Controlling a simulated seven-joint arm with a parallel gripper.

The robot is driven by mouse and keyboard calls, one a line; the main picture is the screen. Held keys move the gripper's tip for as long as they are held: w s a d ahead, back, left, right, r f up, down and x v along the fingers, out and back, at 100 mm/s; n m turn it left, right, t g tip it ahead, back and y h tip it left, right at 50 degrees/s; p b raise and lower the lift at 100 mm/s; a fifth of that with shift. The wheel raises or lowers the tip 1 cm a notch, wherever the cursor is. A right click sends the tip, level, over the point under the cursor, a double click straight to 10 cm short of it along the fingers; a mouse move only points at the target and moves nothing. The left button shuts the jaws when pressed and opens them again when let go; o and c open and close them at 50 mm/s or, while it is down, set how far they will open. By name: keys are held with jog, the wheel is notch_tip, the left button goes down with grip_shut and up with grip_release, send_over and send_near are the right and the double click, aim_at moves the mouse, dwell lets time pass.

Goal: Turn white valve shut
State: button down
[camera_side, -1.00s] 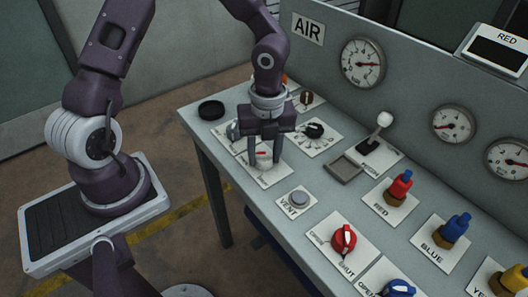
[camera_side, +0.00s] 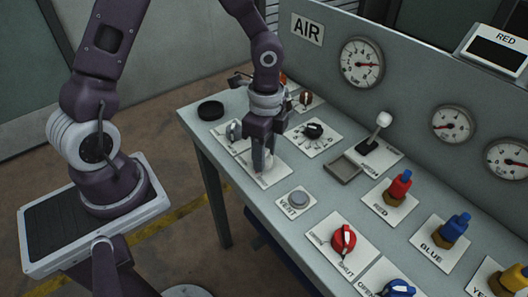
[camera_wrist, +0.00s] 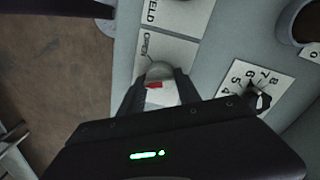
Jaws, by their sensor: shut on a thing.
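The white valve (camera_wrist: 160,98) is a small pale knob with a red mark, set on a white label plate (camera_wrist: 178,50) on the bench. The word OPEN is readable on the plate beyond the knob in the wrist view. My gripper (camera_wrist: 158,77) points down over the valve and is shut on it, one finger on each side of the knob. In the side view my gripper (camera_side: 263,163) hides most of the valve, with one finger largely in front of the other. The lower part of the plate is hidden behind my gripper in the wrist view.
A numbered black dial (camera_side: 313,131) sits close behind the valve. A grey VENT button (camera_side: 297,200) is in front, with a red-and-white valve (camera_side: 343,239) further right. A lever with a white knob (camera_side: 385,119) and a black round disc (camera_side: 211,110) also stand on the bench.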

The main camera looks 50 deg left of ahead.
jog(key=n, duration=0.4)
jog(key=shift+w+n, duration=0.2)
jog(key=shift+n, duration=0.1)
dwell(0.5)
jog(key=c, duration=0.9)
grip_release()
jog(key=shift+s, duration=0.1)
jog(key=r, duration=0.7)
jog(key=shift+a, duration=0.2)
jog(key=shift+r, duration=0.1)
jog(key=s+r+n+t, duration=0.2)
jog(key=s+r, duration=0.2)
jog(key=s, duration=0.1)
jog(key=s+r+n+t, duration=0.2)
jog(key=s+r+n, duration=0.1)
jog(key=s+r, duration=0.2)
jog(key=s+a+r+n+t, duration=0.1)
jog(key=s+r+n+t, duration=0.1)
jog(key=s+r, duration=0.3)
jog(key=shift+s+r+n, duration=0.2)
jog(key=shift+s+n, duration=0.2)
jog(key=shift+n, duration=0.1)
